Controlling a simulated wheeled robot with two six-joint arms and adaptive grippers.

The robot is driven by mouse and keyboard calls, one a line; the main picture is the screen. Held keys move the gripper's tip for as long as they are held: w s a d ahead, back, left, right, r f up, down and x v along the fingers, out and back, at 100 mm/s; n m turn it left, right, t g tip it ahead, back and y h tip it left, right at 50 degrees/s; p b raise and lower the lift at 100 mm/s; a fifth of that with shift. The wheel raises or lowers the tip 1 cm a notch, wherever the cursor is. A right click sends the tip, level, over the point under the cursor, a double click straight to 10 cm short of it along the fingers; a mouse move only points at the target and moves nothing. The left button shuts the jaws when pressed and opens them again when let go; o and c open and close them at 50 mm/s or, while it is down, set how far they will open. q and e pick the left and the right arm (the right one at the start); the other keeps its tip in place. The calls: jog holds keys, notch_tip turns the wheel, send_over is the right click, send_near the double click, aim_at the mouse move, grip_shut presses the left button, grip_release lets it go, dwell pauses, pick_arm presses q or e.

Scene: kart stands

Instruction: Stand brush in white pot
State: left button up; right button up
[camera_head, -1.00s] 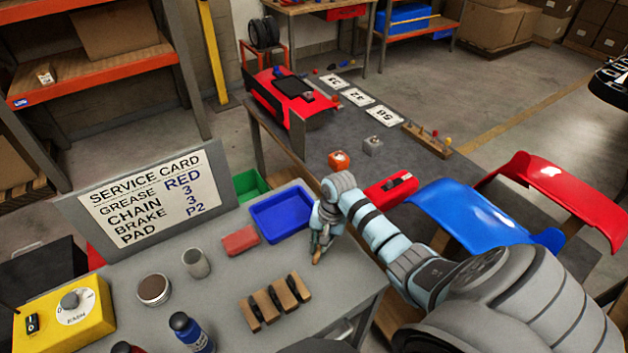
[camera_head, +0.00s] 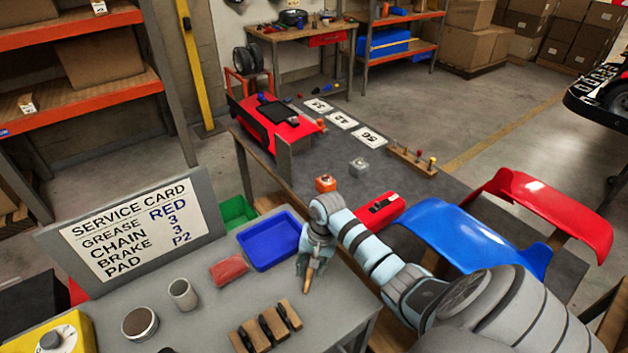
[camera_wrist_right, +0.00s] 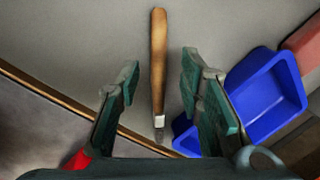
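The brush (camera_wrist_right: 158,65) has a wooden handle and a pale metal ferrule. In the right wrist view it lies between the two fingers of my right gripper (camera_wrist_right: 158,95), with a gap on each side. In the head view my right gripper (camera_head: 307,266) points down at the brush (camera_head: 309,279) at the grey bench's right side. Whether the brush touches the bench is hard to tell. The pot (camera_head: 183,294), a small pale grey-white cup, stands upright on the bench to the left, apart from the gripper. My left gripper is out of view.
A blue tray (camera_head: 245,256) sits beside my right gripper; it also shows in the wrist view (camera_wrist_right: 233,117). A red block (camera_head: 228,270), a round tin (camera_head: 140,323) and wooden blocks with black pads (camera_head: 243,338) share the bench. A service card (camera_head: 130,229) stands behind.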

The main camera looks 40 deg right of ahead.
notch_tip(320, 180, up, 10)
jog(key=s+d, duration=0.1)
jog(key=shift+d, duration=0.15)
dwell(0.4)
